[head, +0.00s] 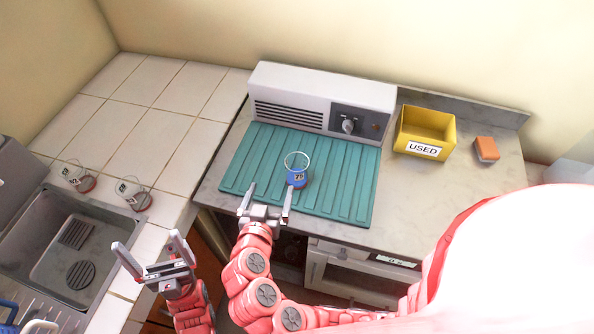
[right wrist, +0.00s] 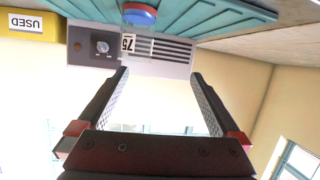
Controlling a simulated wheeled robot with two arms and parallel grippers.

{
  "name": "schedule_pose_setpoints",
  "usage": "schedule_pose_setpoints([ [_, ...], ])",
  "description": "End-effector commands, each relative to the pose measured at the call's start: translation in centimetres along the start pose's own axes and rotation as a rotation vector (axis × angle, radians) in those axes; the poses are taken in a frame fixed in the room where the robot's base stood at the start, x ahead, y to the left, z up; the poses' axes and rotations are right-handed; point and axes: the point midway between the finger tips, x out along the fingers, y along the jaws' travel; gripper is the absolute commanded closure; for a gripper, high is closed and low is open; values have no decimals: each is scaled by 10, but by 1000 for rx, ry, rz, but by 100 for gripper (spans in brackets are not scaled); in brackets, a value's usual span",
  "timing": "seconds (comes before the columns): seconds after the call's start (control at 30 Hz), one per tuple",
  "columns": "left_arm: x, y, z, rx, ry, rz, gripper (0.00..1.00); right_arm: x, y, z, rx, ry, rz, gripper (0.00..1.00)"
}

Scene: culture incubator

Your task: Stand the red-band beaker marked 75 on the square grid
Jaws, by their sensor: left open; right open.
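Two clear beakers with red bands, one (head: 75,177) further left and one (head: 132,192) further right, are on the tiled counter beside the sink. Their dark marks are too small to read surely, and I cannot tell whether they stand or lie. A clear blue-band beaker (head: 297,170) marked 75 stands on the teal mat; it also shows in the right wrist view (right wrist: 138,28). A dark square grid (head: 76,234) is in the sink. My left gripper (head: 147,239) is open and empty right of the sink. My right gripper (head: 268,194) is open just short of the blue-band beaker.
A grey-white unit (head: 320,98) with a knob stands behind the teal mat (head: 245,165). A yellow USED bin (head: 427,132) and an orange block (head: 486,149) are to the right. A round grid (head: 80,275) is also in the sink (head: 45,225). The tiles behind are clear.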

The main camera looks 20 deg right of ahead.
Motion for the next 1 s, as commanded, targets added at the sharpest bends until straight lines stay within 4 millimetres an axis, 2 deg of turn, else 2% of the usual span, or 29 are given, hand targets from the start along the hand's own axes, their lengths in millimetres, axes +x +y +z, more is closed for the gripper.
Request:
schedule_pose_setpoints([
  [0.1,1,0,0,0,0,0,0,-12,22,4,75,-45,84,0],
  [0.27,1,0,0,0,0,0,0,-9,34,7,111,-63,129,0],
  [0.53,-1,0,0,0,0,0,0,36,41,9,108,-60,132,0],
  [0.8,26,-1,-4,0,0,0,0,91,47,11,105,-66,133,0],
  [1.0,30,-2,-5,0,0,0,0,105,47,14,107,-65,125,0],
])
